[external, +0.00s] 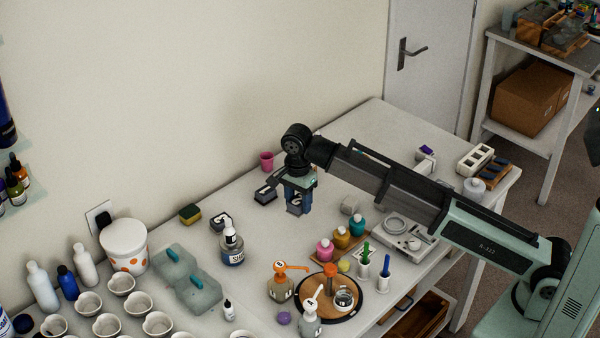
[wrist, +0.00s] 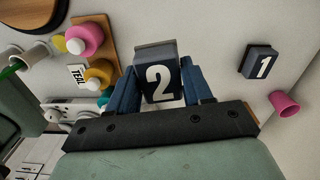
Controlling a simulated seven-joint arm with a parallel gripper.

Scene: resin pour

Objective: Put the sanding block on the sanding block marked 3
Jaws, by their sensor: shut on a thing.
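My gripper (external: 298,200) is shut on a dark blue-grey sanding block marked 2 (wrist: 160,80), held between the blue fingers. The held block (external: 295,209) hangs beneath the wrist in the external view, seemingly above the table. A dark block marked 1 (wrist: 259,62) lies to the right in the wrist view, apart from my gripper. In the external view, a dark block (external: 265,196) lies just left of my gripper. Another dark block with a white mark (external: 221,221) lies farther left, its number too small to read. I cannot make out a 3 on any block.
A pink cup (external: 266,160) stands behind my gripper. A yellow-green sponge (external: 190,213) and a bottle with a white top (external: 232,246) stand left. The table's back right is fairly clear.

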